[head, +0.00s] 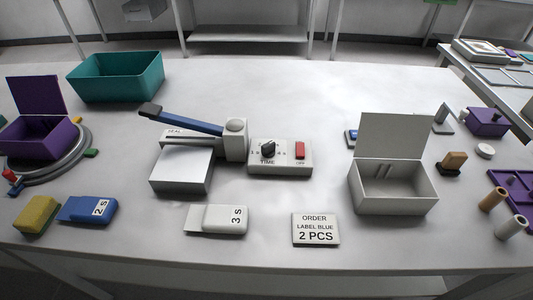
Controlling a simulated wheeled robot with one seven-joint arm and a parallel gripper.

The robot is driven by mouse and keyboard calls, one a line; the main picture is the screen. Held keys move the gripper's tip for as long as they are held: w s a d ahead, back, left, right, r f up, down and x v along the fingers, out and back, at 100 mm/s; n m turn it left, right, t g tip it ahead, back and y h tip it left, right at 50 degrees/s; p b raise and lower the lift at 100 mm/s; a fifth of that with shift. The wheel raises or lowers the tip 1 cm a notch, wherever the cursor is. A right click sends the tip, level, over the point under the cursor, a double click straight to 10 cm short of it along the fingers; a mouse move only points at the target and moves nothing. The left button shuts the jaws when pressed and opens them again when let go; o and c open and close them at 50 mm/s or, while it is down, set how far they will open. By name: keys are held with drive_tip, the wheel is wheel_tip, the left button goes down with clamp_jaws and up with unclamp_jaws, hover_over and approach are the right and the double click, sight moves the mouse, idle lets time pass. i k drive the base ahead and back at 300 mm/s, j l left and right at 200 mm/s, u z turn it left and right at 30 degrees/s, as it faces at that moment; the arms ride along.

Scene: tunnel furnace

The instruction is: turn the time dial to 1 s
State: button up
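The time dial (268,149) is a black knob on the pale control box (281,168), with small marks around it and the word TIME below. The marks and the dial's pointer are too small to read surely, so I cannot tell its setting. A red switch (300,150) marked ON sits to the right of the dial. The sealer (182,170) stands to the left of the box, with its blue lever (190,122) raised. My gripper is not in view, and nothing visible touches the dial.
A white pouch marked 3 s (217,219) and an order card (316,230) lie in front. A blue pouch marked 2 s (88,209) and a yellow block (37,215) lie left. An open white box (393,190) stands right. A teal bin (117,77) is behind. The back centre is clear.

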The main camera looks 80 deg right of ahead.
sight(268, 149)
drive_tip(key=k+j+z, duration=0.1)
drive_tip(key=z, duration=0.3)
drive_tip(key=k+z, duration=0.2)
drive_tip(key=z, duration=0.2)
drive_tip(key=k+j+z, duration=0.1)
drive_tip(key=z, duration=0.3)
drive_tip(key=k+l, duration=0.05)
drive_tip(key=k, duration=0.05)
